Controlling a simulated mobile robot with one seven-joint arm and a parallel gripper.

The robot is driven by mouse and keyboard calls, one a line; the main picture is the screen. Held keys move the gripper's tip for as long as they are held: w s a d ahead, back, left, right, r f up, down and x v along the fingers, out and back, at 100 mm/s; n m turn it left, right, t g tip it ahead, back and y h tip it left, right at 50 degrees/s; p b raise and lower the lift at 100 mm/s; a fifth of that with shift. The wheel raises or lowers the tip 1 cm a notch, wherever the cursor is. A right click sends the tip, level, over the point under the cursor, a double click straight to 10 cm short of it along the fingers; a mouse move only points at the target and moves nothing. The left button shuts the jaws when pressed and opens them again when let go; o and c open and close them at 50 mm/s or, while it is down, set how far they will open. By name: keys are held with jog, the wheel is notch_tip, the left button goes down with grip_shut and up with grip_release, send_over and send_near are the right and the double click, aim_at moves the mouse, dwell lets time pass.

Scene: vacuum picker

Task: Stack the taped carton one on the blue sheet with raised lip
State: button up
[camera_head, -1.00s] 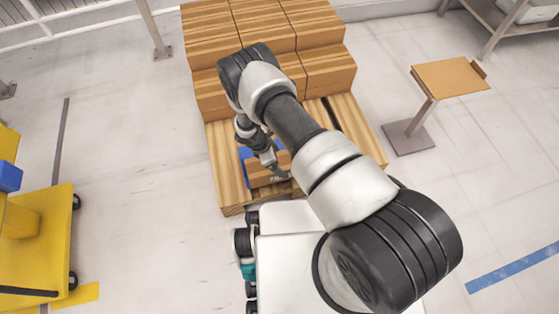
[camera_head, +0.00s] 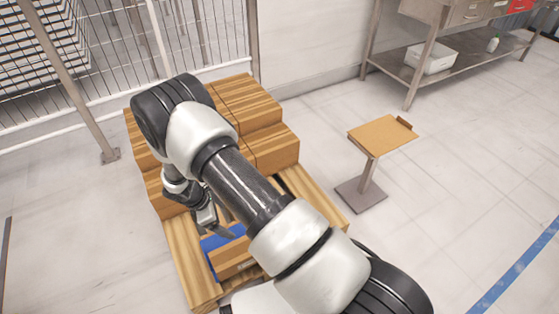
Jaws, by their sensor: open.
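The blue sheet (camera_head: 213,243) lies on the front of a slatted wooden pallet (camera_head: 181,258); its far and left edges show. A brown wood-toned carton (camera_head: 232,261) sits on the sheet and hides much of it. No tape can be made out on it, and my arm covers its right end. My gripper (camera_head: 219,225) is open and empty, behind and above the carton, and appears apart from it.
Several stacked brown cartons (camera_head: 255,105) fill the back of the pallet, partly behind my arm. A small stand (camera_head: 385,137) is on the right. A metal shelf (camera_head: 450,60) and a wire fence (camera_head: 110,50) are at the back.

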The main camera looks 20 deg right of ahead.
jog(key=d+r+m+y, duration=0.1)
jog(key=d+r+m, duration=0.2)
jog(key=r, duration=0.7)
jog(key=d+r+m+t, duration=0.1)
jog(key=d+r+m, duration=0.1)
jog(key=r, duration=0.8)
jog(key=d+r+m+y, duration=0.1)
jog(key=d+r+m, duration=0.2)
jog(key=r, duration=0.8)
jog(key=s+d+r+m+t, duration=0.2)
jog(key=s+d+r+m, duration=0.25)
jog(key=s+r, duration=0.55)
jog(key=s+d+r+m+t+y, duration=0.1)
jog(key=s+r+m, duration=0.4)
jog(key=s, duration=0.7)
notch_tip(320, 180, up, 2)
jog(key=shift+s+d+t+y, duration=0.15)
jog(key=shift+s+t+y, duration=0.15)
jog(key=shift+s+y, duration=0.15)
jog(key=shift+m, duration=0.25)
notch_tip(320, 180, up, 25)
jog(key=p, duration=2.4)
jog(key=shift+f, duration=0.2)
